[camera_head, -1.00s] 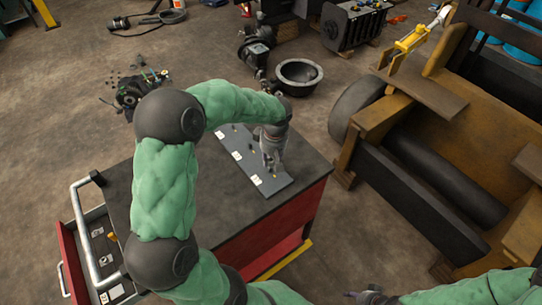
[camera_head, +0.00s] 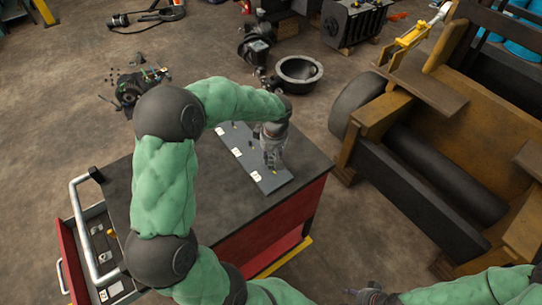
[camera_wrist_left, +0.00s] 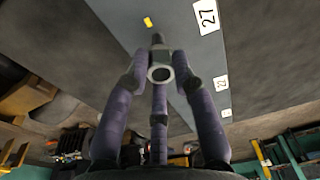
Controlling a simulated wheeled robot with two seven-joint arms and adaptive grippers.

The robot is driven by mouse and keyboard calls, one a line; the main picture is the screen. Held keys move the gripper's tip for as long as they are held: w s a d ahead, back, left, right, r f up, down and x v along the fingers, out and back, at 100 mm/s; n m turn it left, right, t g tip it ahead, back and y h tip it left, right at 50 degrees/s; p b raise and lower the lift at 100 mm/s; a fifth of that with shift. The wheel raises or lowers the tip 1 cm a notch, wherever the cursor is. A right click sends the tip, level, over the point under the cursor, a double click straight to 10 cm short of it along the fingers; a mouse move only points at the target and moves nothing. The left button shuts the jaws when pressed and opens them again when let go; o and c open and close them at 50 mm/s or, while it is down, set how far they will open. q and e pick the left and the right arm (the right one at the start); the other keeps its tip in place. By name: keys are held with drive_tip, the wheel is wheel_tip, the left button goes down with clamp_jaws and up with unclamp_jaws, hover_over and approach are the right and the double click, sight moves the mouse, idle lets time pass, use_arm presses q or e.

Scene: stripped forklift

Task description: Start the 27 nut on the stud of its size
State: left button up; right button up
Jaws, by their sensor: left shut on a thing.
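My left gripper (camera_head: 272,158) is over the near end of the grey plate (camera_head: 277,186) on the cart. The plate carries white labels; the "27" label (camera_wrist_left: 206,14) is near the nut, with the "22" label (camera_wrist_left: 221,82) farther along. A small yellow peg (camera_wrist_left: 149,22) shows on the plate beside the 27 label. I cannot tell whether the nut touches any stud. My right gripper (camera_head: 372,296) is at the bottom edge, its fingers unclear.
The cart's dark top (camera_head: 225,195) is mostly clear around the plate. An open drawer (camera_head: 72,262) with small parts sticks out at left, beside a bent handle (camera_head: 80,215). The forklift body (camera_head: 430,185) stands to the right; a black bowl-like part (camera_head: 298,72) lies beyond the cart.

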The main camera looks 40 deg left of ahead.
use_arm(q)
drive_tip(key=shift+f+b, duration=1.05)
drive_tip(key=shift+f, duration=0.25)
drive_tip(key=m+p, duration=0.2)
drive_tip(key=m, duration=0.3)
drive_tip(key=shift+s+r+m+t, duration=0.1)
drive_tip(key=shift+m+t, duration=0.2)
drive_tip(key=shift+m, duration=0.1)
drive_tip(key=shift+c, duration=0.3)
drive_tip(key=m+h+p, duration=0.1)
drive_tip(key=m+p, duration=0.5)
drive_tip(key=m, duration=0.3)
drive_tip(key=shift+a+r, duration=0.1)
drive_tip(key=shift+a, duration=0.05)
drive_tip(key=shift+m, duration=0.5)
drive_tip(key=shift+f, duration=0.25)
drive_tip(key=o, duration=0.8)
